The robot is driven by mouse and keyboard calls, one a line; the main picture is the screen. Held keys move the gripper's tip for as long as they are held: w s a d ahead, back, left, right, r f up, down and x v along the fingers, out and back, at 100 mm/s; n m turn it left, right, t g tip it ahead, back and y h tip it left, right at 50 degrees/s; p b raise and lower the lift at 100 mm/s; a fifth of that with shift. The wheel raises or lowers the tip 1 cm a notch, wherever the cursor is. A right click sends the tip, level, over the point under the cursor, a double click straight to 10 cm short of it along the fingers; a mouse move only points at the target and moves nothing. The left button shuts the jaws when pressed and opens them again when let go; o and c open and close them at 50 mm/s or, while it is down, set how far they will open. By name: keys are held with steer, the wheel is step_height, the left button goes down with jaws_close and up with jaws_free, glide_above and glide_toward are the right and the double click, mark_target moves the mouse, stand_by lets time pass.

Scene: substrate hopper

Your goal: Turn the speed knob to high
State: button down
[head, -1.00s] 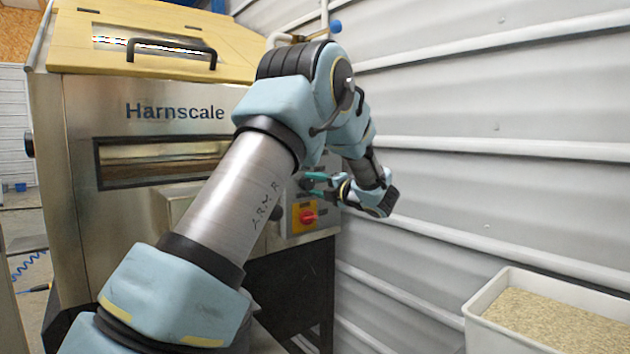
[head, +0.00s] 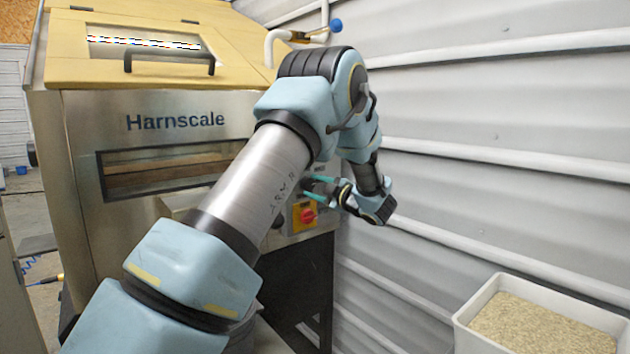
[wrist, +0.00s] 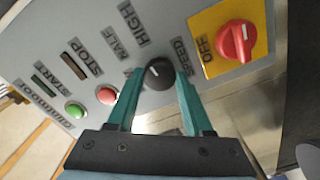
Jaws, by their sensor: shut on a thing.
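The speed knob (wrist: 159,73) is a round black knob on the grey control panel (wrist: 75,25), seen in the wrist view. My gripper (wrist: 160,76) has its teal fingers on either side of the knob and is shut on it. The HIGH label (wrist: 133,23) is above the knob in the wrist view, with the HALF label (wrist: 113,40) to its left. A pale mark shows on the knob's face; its exact direction is hard to tell. In the head view my gripper (head: 316,189) is at the panel's right part, and the knob is not clear there.
A red OFF switch (wrist: 236,40) on a yellow plate is close right of the knob. Green (wrist: 74,110) and red (wrist: 107,94) push buttons are to the left. A ribbed wall (head: 480,150) runs right of my arm. A white tub (head: 470,335) holds grain-like material.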

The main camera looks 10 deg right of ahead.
steer(key=shift+m+p, duration=0.35)
steer(key=shift+m, duration=0.25)
steer(key=shift+f, duration=0.1)
steer(key=shift+c, duration=1.5)
jaws_free()
steer(key=v, duration=1.1)
